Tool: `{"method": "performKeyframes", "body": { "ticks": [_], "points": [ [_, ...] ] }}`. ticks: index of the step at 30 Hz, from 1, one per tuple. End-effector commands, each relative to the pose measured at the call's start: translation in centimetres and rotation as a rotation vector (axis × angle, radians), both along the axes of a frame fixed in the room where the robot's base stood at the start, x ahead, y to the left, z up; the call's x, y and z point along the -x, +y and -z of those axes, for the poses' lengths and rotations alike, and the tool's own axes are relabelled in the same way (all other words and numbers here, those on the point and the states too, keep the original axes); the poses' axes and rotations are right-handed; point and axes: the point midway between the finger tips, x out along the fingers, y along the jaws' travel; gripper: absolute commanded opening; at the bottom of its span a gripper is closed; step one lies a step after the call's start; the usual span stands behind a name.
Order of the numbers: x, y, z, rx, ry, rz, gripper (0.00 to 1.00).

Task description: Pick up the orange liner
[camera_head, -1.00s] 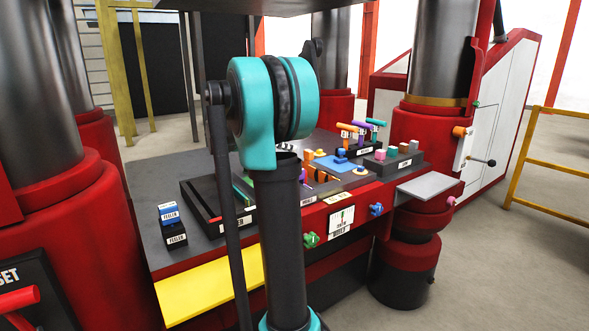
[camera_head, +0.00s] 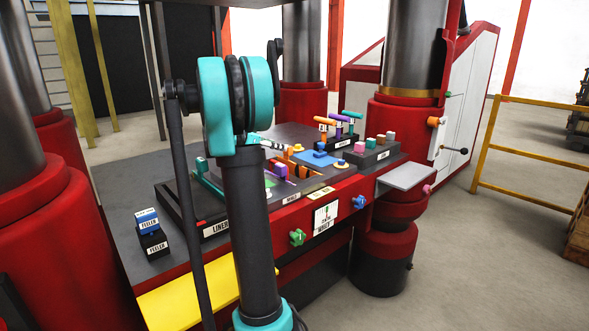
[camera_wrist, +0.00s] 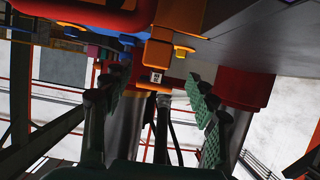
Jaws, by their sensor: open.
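My gripper (camera_wrist: 160,92) shows in the wrist view with its two green-padded fingers apart and nothing clearly held between them. An orange piece (camera_wrist: 160,52) with a small white label lies beyond the fingertips, roughly in line with the gap. Whether it is the orange liner I cannot tell. In the head view, several orange parts (camera_head: 302,171) lie on the press bed behind my arm. The tray labelled for liners (camera_head: 216,229) is at the front left of the bed, partly hidden by my arm. My gripper cannot be made out clearly in the head view.
Blue and black feeler blocks (camera_head: 148,219) stand left of the tray. Red-based press columns (camera_head: 400,120) flank the bed. A grey shelf (camera_head: 406,176) juts out at the right.

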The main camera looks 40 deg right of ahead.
Motion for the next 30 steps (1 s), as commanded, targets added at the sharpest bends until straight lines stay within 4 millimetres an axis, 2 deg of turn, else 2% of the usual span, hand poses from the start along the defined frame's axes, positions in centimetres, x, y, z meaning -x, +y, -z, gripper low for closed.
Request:
{"method": "performKeyframes", "body": {
  "ticks": [8, 18, 24, 25, 30],
  "points": [
    [0.0, -1.4, 0.6, 0.000, 0.000, 0.001, 0.59],
    [0.1, -5.3, 2.4, 0.001, 0.000, 0.000, 0.59],
    [0.1, -5.4, 2.4, 0.000, 0.001, -0.001, 0.59],
    [0.1, -5.4, 2.4, 0.000, 0.001, -0.001, 0.57],
    [0.1, -5.3, 2.4, 0.000, 0.001, -0.001, 0.36]
  ]
}}
